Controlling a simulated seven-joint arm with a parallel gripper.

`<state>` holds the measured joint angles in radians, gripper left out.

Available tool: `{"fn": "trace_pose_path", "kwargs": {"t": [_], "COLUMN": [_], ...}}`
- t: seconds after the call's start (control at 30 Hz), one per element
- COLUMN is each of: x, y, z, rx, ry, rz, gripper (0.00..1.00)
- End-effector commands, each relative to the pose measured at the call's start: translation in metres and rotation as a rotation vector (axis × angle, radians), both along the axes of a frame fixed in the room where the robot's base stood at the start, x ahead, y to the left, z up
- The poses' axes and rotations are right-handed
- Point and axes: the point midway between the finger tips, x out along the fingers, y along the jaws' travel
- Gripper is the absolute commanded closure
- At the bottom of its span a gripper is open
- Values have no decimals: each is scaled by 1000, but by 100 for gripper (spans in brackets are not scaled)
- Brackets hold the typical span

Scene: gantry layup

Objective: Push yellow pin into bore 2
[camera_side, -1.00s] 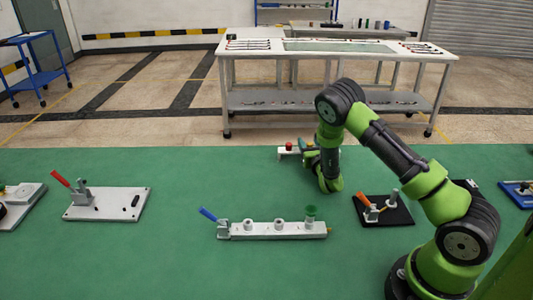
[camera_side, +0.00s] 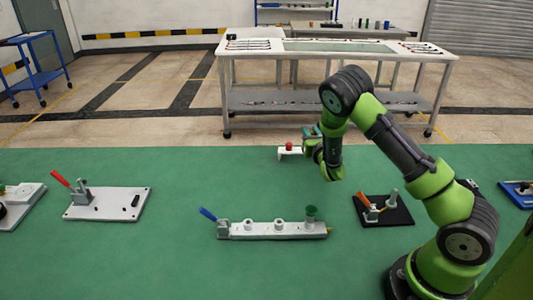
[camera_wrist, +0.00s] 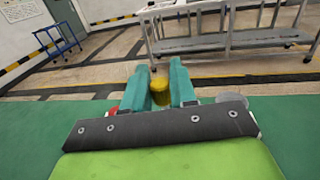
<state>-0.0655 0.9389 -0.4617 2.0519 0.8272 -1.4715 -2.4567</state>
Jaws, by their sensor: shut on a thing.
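In the wrist view, my gripper (camera_wrist: 160,82) has its two teal fingers shut on the yellow pin (camera_wrist: 161,92), which stands between them. In the side view, my gripper (camera_side: 312,131) is raised above the green surface, beside a small white stand with a red top. The pin cannot be made out there. A long white block (camera_side: 255,236) with a blue lever and several raised round fittings lies in front of the arm. A white plate (camera_side: 85,211) with a red lever and dark holes lies at left. I cannot tell which opening is bore 2.
The small white stand (camera_side: 283,152) has a red knob (camera_side: 289,146) on top. A black plate (camera_side: 372,218) with an orange lever lies right of the long block. A blue fixture (camera_side: 518,191) is at far right. Green surface (camera_side: 180,260) is clear at front left.

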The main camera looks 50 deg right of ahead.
Motion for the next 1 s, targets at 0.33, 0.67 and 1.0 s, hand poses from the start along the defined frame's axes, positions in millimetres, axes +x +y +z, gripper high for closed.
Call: {"fn": "trace_pose_path", "kwargs": {"t": [0.33, 0.67, 1.0], "x": [5, 30, -30], "y": [11, 141, 298], "z": [55, 59, 57], "rx": [1, 3, 2], "ry": [-2, 1, 5], "rz": [22, 200, 256], "gripper": [100, 100, 100]}}
